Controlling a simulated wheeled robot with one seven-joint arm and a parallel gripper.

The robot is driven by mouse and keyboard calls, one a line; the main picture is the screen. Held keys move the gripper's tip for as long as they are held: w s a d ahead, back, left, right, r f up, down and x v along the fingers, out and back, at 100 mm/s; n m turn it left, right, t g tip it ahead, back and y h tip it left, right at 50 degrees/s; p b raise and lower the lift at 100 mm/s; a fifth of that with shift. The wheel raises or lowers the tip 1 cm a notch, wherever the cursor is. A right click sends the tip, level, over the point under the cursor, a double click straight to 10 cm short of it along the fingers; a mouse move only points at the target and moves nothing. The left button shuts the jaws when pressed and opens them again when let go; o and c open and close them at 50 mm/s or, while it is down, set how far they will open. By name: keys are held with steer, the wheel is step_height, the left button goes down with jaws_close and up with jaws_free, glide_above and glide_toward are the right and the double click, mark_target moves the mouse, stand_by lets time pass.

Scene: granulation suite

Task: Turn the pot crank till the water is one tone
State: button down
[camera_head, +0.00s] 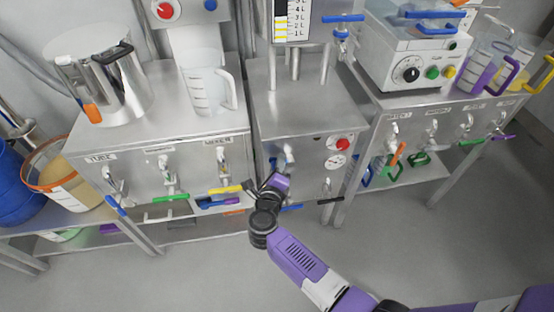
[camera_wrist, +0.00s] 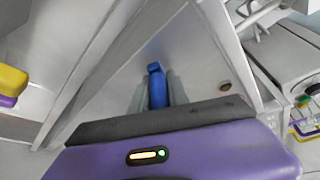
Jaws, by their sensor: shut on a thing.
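My gripper (camera_head: 277,180) is low at the front of the middle steel stand (camera_head: 300,105). In the wrist view its two grey fingers (camera_wrist: 157,92) are shut on a blue handle (camera_wrist: 156,72), which stands upright between them. The gripper largely hides this handle in the head view. A steel pot (camera_head: 122,85) with a black handle stands on the left steel bench, well away from my gripper. I cannot see into it, so the water's tone does not show. I cannot tell which part is the pot crank.
A clear jug (camera_head: 207,90) stands on the left bench (camera_head: 150,130). Taps with coloured levers line the bench fronts. A black lever (camera_head: 331,200) is just right of my gripper. A white machine (camera_head: 415,55) stands on the right bench. The floor (camera_head: 430,240) in front is clear.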

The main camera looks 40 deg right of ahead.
steer(key=shift+s+d+m+y+p, duration=0.2)
steer(key=shift+s+m+y+p, duration=0.25)
steer(key=shift+m+p, duration=0.4)
steer(key=shift+w+f, duration=0.1)
steer(key=shift+w, duration=0.05)
steer(key=shift+a, duration=0.1)
steer(key=c, duration=1.4)
jaws_free()
steer(key=shift+o, duration=0.6)
steer(key=shift+w, duration=0.15)
steer(key=shift+r, duration=0.2)
steer(key=p+v, duration=0.1)
steer(key=v, duration=0.6)
steer(key=shift+s+a, duration=0.25)
steer(key=shift+s, duration=0.1)
